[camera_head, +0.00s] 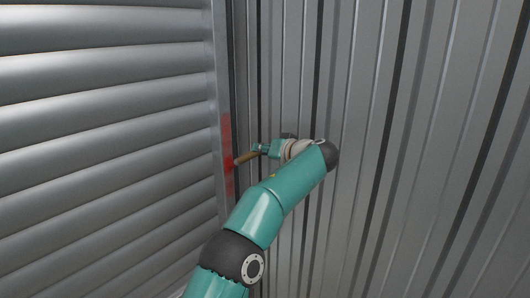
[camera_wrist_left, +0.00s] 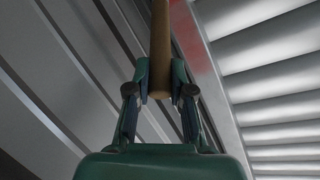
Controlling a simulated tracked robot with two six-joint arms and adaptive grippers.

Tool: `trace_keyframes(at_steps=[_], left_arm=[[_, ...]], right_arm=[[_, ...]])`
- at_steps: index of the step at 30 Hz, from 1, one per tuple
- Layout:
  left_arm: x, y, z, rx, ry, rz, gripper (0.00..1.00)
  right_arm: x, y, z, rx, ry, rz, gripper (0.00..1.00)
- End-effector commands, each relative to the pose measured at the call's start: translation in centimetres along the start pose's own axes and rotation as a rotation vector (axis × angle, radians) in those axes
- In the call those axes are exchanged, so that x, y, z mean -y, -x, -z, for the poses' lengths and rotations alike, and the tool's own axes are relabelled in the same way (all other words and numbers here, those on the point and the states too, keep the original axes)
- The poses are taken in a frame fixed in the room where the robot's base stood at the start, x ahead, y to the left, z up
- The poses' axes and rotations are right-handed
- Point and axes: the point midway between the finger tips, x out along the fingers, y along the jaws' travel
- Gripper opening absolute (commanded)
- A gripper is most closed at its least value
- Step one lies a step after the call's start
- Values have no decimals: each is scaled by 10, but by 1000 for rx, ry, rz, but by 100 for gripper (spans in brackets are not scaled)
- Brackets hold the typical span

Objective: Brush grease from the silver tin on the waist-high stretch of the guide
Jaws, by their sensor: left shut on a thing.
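My left gripper (camera_head: 263,149) is shut on a brush with a tan wooden handle (camera_head: 246,156). The gripper also shows in the left wrist view (camera_wrist_left: 160,85), with the handle (camera_wrist_left: 161,45) between its fingers and running out of the top of that picture. The brush's tip meets or overlaps the red-smeared stretch of the vertical metal guide (camera_head: 221,100); I cannot tell whether it touches. The red grease (camera_head: 227,150) shows as a patch with a fainter part below. The bristles are not clear. The silver tin and my right gripper are not in view.
A slatted roller shutter (camera_head: 100,120) fills the left side, beside the guide. A ribbed metal wall (camera_head: 430,150) fills the right side, close behind my left arm. No loose objects show.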

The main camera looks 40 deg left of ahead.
Motion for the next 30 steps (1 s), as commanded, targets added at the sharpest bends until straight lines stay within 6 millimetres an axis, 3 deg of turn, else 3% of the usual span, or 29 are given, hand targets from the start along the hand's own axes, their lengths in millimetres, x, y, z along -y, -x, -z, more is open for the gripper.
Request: trace_keyframes(at_steps=[30], left_arm=[[31, 17, 50, -1, 0, 1, 0]], right_arm=[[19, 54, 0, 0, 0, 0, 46]])
